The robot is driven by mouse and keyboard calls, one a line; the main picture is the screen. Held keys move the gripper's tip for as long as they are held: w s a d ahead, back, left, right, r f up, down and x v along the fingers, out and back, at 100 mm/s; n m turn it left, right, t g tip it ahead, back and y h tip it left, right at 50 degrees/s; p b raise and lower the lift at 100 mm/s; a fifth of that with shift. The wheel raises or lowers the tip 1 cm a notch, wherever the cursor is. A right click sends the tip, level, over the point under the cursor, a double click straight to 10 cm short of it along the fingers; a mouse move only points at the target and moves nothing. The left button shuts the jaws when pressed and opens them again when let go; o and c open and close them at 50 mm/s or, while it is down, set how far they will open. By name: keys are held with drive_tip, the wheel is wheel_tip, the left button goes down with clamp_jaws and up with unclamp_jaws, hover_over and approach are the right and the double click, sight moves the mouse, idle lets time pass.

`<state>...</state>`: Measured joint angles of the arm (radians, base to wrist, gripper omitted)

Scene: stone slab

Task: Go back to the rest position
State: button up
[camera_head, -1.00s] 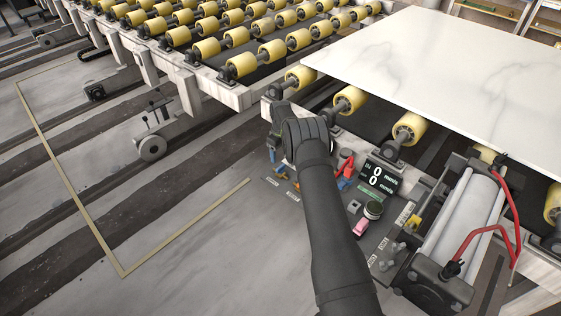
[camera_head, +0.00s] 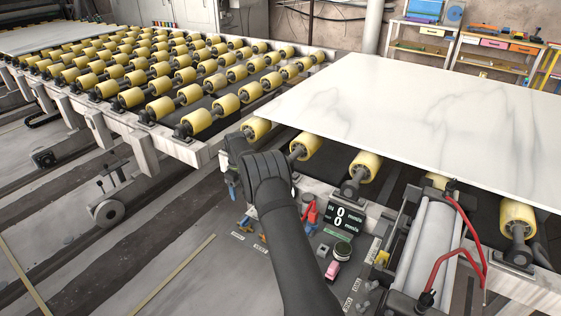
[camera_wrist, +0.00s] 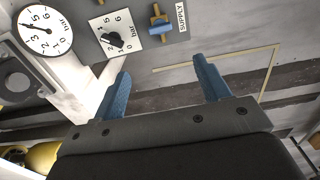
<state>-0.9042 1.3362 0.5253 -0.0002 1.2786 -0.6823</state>
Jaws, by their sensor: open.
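My dark arm reaches over the control panel (camera_head: 312,262) in the head view. My gripper (camera_wrist: 162,66) shows two blue fingers spread apart in the wrist view, with nothing between them. In the head view the gripper (camera_head: 232,188) is mostly hidden behind my wrist, by the panel's left end. In the wrist view a round gauge (camera_wrist: 45,30), a black knob (camera_wrist: 113,40) on a numbered dial and a blue-and-orange valve marked SUPPLY (camera_wrist: 160,24) lie beyond the fingers, apart from them as far as I can tell.
A white marble slab (camera_head: 420,115) rests on yellow rollers (camera_head: 367,165) behind the panel. A display (camera_head: 345,217) reads zeros. A cylinder with red hoses (camera_head: 425,245) stands at right. A roller conveyor (camera_head: 160,85) runs at left. The floor (camera_head: 150,262) at front left is open.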

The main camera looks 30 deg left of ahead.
sight(244, 219)
wheel_tip(244, 219, down, 17)
drive_tip(key=shift+f, duration=0.1)
idle(0.4)
idle(0.4)
drive_tip(key=shift+f, duration=0.15)
drive_tip(key=shift+m, duration=0.9)
drive_tip(key=m, duration=0.9)
drive_tip(key=shift+m, duration=2.1)
drive_tip(key=shift+o, duration=0.4)
